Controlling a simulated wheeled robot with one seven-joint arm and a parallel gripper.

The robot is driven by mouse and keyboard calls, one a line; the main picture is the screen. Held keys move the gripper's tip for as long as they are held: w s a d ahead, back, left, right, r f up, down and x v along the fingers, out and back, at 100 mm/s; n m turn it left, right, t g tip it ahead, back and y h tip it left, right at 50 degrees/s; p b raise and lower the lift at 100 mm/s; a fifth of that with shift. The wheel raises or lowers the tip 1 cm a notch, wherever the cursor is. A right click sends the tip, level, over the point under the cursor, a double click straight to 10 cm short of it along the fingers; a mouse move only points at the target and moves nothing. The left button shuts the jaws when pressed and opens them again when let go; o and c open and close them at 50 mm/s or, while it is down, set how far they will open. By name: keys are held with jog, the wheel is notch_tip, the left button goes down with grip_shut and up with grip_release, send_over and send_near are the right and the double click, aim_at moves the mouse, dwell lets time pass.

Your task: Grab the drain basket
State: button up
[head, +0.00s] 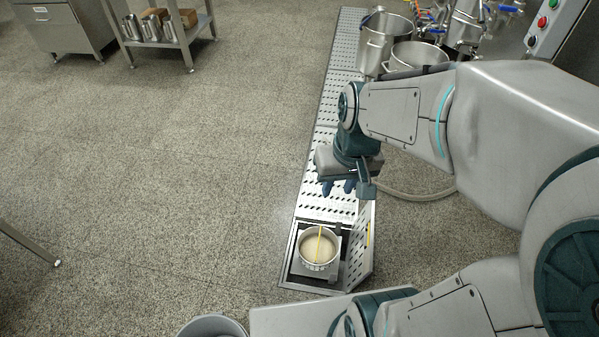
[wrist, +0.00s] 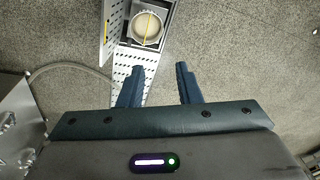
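The drain basket (head: 319,246) is a round metal basket with a yellow handle across its top. It sits in the square opening at the near end of the perforated floor drain. It also shows at the top of the wrist view (wrist: 147,29). My gripper (head: 338,187) is above the drain cover, farther back than the basket and apart from it. In the wrist view my gripper (wrist: 161,72) has its two fingers spread, with nothing between them. The basket's lower part is hidden inside the opening.
A perforated cover plate (head: 361,246) stands tilted along the right side of the opening. Metal pots (head: 384,38) stand at the back by the machine, and a hose (head: 415,193) lies on the floor. A bucket (head: 212,326) is at the bottom edge.

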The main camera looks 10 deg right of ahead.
jog(key=w+a+f+t+y, duration=0.1)
jog(key=w+a+f, duration=0.1)
jog(key=w+f, duration=0.75)
jog(key=w+a+f+t+y, duration=0.15)
jog(key=w+f, duration=0.45)
jog(key=w, duration=0.6)
jog(key=w+d+f+m+h, duration=0.15)
jog(key=w+f, duration=0.25)
jog(key=f, duration=0.9)
jog(key=shift+s+d+f+m+g+h+b, duration=0.4)
jog(key=shift+s+d+f+g+b, duration=0.7)
jog(key=shift+f, duration=4.5)
jog(key=shift+s+d+f+m+g+h+b, duration=0.4)
jog(key=shift+s+f, duration=1.35)
jog(key=shift+f, duration=3.85)
jog(key=shift+s+d+f+m+g+h+b, duration=0.1)
jog(key=shift+s+d+f+m+g+b, duration=0.75)
jog(key=shift+f, duration=4.75)
jog(key=shift+s+a+r+n+t, duration=0.15)
jog(key=shift+s+a+n+t, duration=0.2)
jog(key=shift+s, duration=0.2)
grip_shut()
